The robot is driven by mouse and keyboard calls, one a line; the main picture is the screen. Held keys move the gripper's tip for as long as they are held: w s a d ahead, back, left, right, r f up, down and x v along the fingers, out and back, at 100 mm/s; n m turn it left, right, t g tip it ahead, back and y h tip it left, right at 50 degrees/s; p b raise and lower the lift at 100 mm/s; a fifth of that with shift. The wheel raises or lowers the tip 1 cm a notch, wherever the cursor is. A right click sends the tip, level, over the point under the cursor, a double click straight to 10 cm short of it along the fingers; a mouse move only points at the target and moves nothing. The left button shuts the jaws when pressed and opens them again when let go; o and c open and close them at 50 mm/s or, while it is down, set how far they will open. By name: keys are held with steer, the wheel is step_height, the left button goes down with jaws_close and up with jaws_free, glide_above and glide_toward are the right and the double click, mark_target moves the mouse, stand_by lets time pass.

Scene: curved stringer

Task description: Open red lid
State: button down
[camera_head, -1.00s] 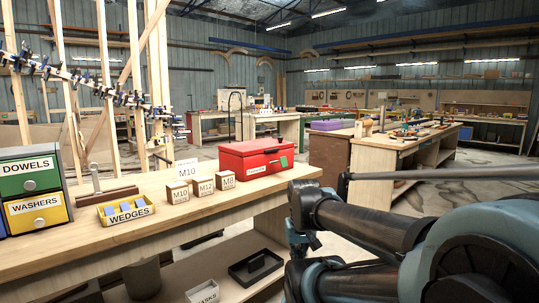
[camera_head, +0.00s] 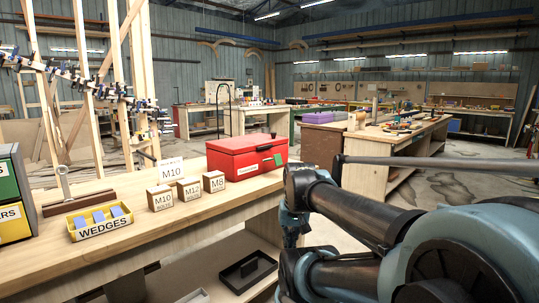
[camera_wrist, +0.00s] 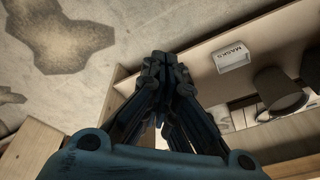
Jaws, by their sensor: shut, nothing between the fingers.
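The red box (camera_head: 246,165) stands on the right end of the wooden workbench (camera_head: 150,222), in the head view. Its red lid (camera_head: 240,143) is down on the box. A dark latch and a green patch show on the front. My gripper (camera_wrist: 163,62) shows in the wrist view with its fingers together and nothing between them. It points down over the floor and a lower shelf, beside the bench and away from the lid. In the head view my arm is at the right of the red box, and the fingertips cannot be made out there. The red box is not in the wrist view.
Small M10, M12 and M8 blocks (camera_head: 188,189) and a yellow wedges tray (camera_head: 100,222) stand left of the box. The lower shelf holds a black tray (camera_head: 248,270). A masks box (camera_wrist: 233,57) shows in the wrist view. Open floor lies right of the bench.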

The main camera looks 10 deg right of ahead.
steer(key=w+a+r+m+t+y, duration=0.1)
steer(key=w+r+m+y, duration=0.1)
steer(key=w+r+m, duration=0.6)
steer(key=w+a+r+m+t+y, duration=0.1)
steer(key=w+r+m, duration=0.45)
steer(key=w, duration=0.45)
steer(key=w+d+r+m+t+y, duration=0.1)
steer(key=w+d+r+m, duration=0.1)
steer(key=w+r+m, duration=0.3)
steer(key=w+d+r+m+t+y, duration=0.1)
steer(key=w+d+r+m+t, duration=0.2)
steer(key=w, duration=0.5)
steer(key=w+d+r+m+y, duration=0.1)
steer(key=w+d+r+m, duration=0.15)
steer(key=w+m, duration=0.35)
steer(key=x, duration=0.9)
steer(key=shift+a+f, duration=0.1)
